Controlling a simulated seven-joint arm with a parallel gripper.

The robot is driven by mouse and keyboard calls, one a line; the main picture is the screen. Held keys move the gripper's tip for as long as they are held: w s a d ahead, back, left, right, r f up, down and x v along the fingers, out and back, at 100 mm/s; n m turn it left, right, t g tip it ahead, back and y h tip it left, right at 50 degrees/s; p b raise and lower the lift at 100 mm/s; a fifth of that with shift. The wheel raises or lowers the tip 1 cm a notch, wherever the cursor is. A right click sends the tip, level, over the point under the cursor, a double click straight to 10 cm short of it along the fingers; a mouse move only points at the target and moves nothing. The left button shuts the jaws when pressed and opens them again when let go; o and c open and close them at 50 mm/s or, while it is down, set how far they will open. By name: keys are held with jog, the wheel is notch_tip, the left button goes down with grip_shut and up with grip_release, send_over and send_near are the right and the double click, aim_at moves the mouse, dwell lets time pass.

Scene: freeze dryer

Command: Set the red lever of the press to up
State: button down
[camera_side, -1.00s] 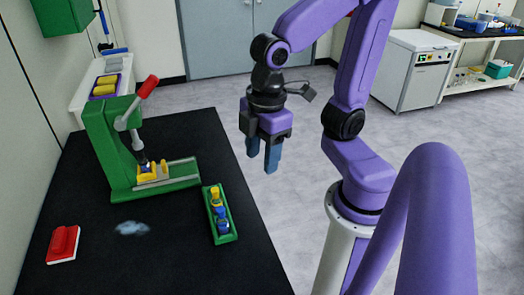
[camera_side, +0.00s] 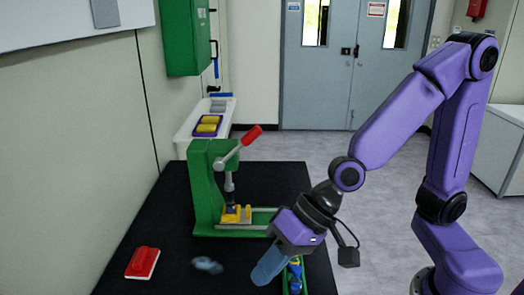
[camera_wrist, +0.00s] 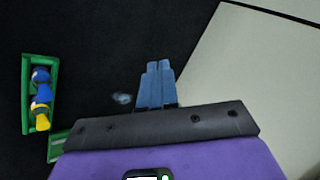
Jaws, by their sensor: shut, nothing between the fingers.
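The green press (camera_side: 203,190) stands on the black table. Its red lever handle (camera_side: 251,134) slants up to the right at the end of a grey arm, above the yellow fixture (camera_side: 236,214). My gripper (camera_side: 268,270) is in front of the press, low over the table and tilted, well apart from the lever. Its blue fingers are shut together and empty, as the wrist view (camera_wrist: 155,70) also shows. The lever is not visible in the wrist view.
A green tray (camera_side: 304,284) with blue and yellow pieces is beside my gripper, partly hidden; it also shows in the wrist view (camera_wrist: 26,95). A red block on a white base (camera_side: 142,263) lies front left. A pale bluish patch (camera_side: 207,265) lies between them.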

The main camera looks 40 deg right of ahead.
aim_at(239, 148)
jog(key=w+d+f+m+t+h, duration=0.1)
jog(key=w+f+m+t+h, duration=0.15)
jog(key=w+m+t, duration=1.1)
jog(key=s+d+r+m+t+h, duration=0.1)
jog(key=s+d+r+m+h, duration=0.1)
jog(key=d+m+h, duration=0.6)
jog(key=s+d+r+m+t+h, duration=0.1)
jog(key=s+d+r+m+h, duration=0.15)
jog(key=d+m+h, duration=0.6)
jog(key=w+d+r+m+y, duration=0.1)
jog(key=w+r, duration=0.4)
jog(key=w, duration=0.6)
jog(key=shift+w+r+m, duration=0.25)
jog(key=shift+w+m, duration=0.05)
jog(key=shift+m, duration=0.1)
jog(key=shift+y, duration=0.4)
